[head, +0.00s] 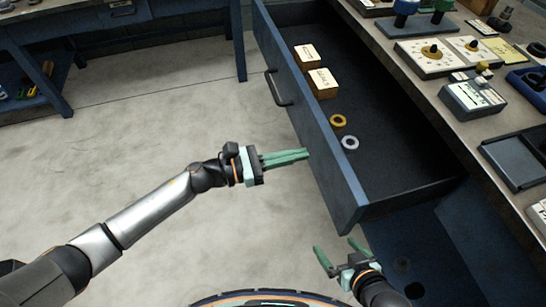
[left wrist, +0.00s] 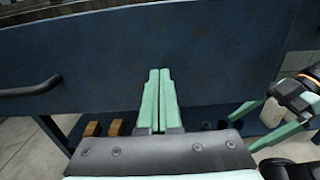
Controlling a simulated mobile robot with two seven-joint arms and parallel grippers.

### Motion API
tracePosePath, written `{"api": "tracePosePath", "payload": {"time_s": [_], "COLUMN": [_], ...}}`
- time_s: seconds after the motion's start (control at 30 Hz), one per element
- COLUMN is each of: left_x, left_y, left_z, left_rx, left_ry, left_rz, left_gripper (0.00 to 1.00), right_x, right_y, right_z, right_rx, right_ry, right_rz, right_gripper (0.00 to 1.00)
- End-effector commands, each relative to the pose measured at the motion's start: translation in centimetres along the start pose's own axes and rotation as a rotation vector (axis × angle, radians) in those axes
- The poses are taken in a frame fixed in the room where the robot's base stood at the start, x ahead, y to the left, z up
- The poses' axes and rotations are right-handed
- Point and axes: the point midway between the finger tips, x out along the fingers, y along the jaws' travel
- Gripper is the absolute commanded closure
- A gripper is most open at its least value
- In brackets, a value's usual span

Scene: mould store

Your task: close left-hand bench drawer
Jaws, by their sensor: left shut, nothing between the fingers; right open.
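The blue bench drawer (head: 355,212) is pulled well open in the head view. Inside it lie two boxes with white tops (head: 322,82), a yellow ring (head: 338,121) and a grey ring (head: 350,143). Its dark bar handle (head: 277,88) is on the front panel; a handle (left wrist: 30,88) also shows at the left in the left wrist view. My left gripper (head: 307,153) is shut and empty, its fingertips at the outer face of the front panel; contact is unclear. In the left wrist view, the shut fingers (left wrist: 159,72) point at the blue panel (left wrist: 215,55). My right gripper (head: 335,257) is open below the drawer's near corner.
The bench top (head: 400,75) runs along the right with gauges, small boxes and a dark tray (head: 520,160). Another blue bench (head: 110,25) stands at the back left. The floor (head: 150,120) left of the drawer is clear.

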Motion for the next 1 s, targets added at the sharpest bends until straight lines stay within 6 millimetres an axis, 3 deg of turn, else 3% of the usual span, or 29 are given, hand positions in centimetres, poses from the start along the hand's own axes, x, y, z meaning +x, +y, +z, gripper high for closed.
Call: {"api": "tracePosePath", "payload": {"time_s": [0.2, 0.67, 1.0], "left_x": [1.4, 1.8, 6.1], "left_y": [0.0, 0.0, 0.0], "left_z": [0.0, -0.1, -0.3], "left_rx": [0.000, -0.001, 0.000], "left_ry": [0.000, -0.001, -0.002], "left_rz": [0.000, 0.000, -0.002], "left_gripper": [1.00, 1.00, 1.00], "right_x": [0.2, 0.4, 1.2], "right_y": [0.0, 0.1, 0.3], "right_z": [-0.6, -0.5, 1.2], "right_rx": [0.005, 0.008, 0.000], "right_ry": [0.011, 0.011, 0.004], "right_rz": [0.002, 0.003, 0.006], "right_gripper": [0.00, 0.00, 0.00]}}
